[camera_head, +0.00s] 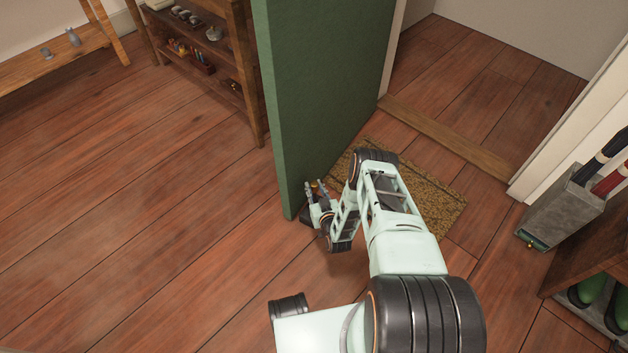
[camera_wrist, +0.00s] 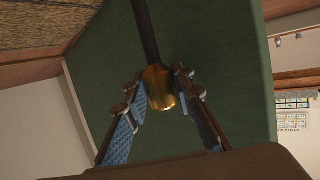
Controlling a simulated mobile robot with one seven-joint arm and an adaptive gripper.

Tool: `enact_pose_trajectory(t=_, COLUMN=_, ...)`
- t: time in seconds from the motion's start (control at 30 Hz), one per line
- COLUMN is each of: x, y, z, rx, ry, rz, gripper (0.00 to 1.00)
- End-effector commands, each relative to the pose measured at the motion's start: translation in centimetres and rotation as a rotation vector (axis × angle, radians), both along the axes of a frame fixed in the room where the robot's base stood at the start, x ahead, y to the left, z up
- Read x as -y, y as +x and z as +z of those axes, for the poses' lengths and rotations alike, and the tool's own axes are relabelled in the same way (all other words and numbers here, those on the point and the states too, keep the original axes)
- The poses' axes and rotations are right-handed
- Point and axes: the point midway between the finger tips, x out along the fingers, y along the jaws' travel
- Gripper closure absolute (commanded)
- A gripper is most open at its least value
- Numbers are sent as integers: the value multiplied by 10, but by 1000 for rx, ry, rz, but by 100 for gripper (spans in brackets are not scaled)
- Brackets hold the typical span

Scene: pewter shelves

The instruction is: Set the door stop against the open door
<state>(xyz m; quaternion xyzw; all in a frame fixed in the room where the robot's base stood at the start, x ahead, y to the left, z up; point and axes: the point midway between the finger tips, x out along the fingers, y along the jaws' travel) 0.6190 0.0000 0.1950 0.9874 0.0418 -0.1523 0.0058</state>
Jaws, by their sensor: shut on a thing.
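The green door (camera_head: 315,90) stands open in the head view, its near lower corner reaching the wooden floor. My gripper (camera_head: 317,190) is low by this corner, on the door's right side. In the wrist view my gripper (camera_wrist: 165,88) is shut on a brass piece (camera_wrist: 158,88) with a dark rod running up from it, which I take for the door stop. The green door (camera_wrist: 225,60) fills the background behind it. In the head view the held piece is mostly hidden by the fingers, and I cannot tell whether it touches the door or floor.
A patterned doormat (camera_head: 450,195) lies partly under my arm, before the wooden threshold (camera_head: 450,137). A grey umbrella stand (camera_head: 560,210) and a rack with green boots (camera_head: 590,285) are at the right. Wooden shelves (camera_head: 240,60) stand left of the door. The left floor is clear.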

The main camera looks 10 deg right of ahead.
Motion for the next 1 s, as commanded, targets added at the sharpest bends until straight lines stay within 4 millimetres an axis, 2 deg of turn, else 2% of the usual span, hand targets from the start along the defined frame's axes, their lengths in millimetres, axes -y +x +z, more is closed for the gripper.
enact_pose_trajectory(t=0.03, x=1, y=5, z=5, rx=20, ry=0, rz=-2, gripper=100)
enact_pose_trajectory(t=0.4, x=1, y=5, z=4, rx=19, ry=-1, rz=-2, gripper=100)
enact_pose_trajectory(t=0.43, x=0, y=0, z=-2, rx=4, ry=0, rz=-1, gripper=74)
enact_pose_trajectory(t=0.57, x=0, y=0, z=-2, rx=4, ry=0, rz=-1, gripper=60)
enact_pose_trajectory(t=1.0, x=1, y=2, z=1, rx=4, ry=0, rz=-1, gripper=60)
